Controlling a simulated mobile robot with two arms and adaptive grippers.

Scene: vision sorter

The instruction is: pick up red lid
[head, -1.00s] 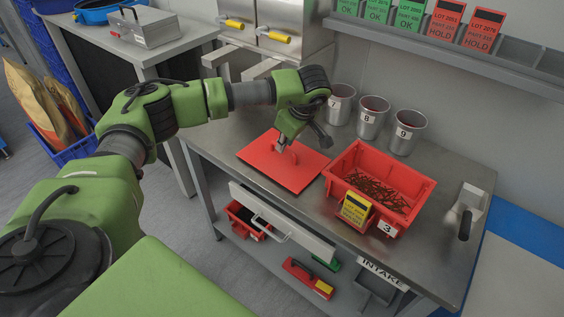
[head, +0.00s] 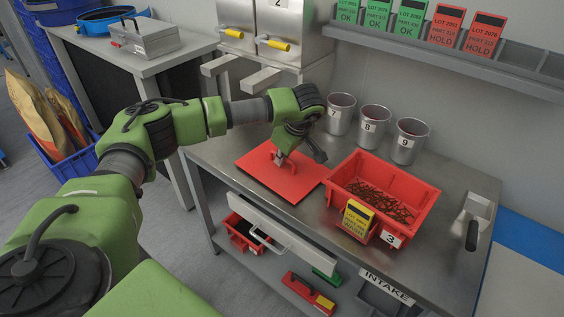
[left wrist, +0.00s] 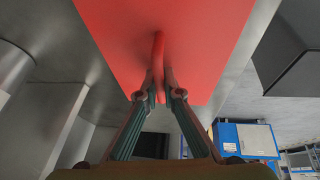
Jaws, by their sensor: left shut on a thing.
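The red lid (head: 258,172) is a flat square plate with a raised handle in its middle. In the head view it is at the left part of the steel table, left of the red bin. My left gripper (head: 279,158) is above the lid's middle, pointing down, with its fingers shut on the handle. In the left wrist view the red lid (left wrist: 215,35) fills the upper middle, and the two fingers (left wrist: 163,90) close on either side of its thin red handle. I cannot tell whether the lid touches the table. My right gripper is not in view.
The open red bin (head: 425,207), marked 3, holds dark brown parts and bears a yellow tag (head: 357,217).

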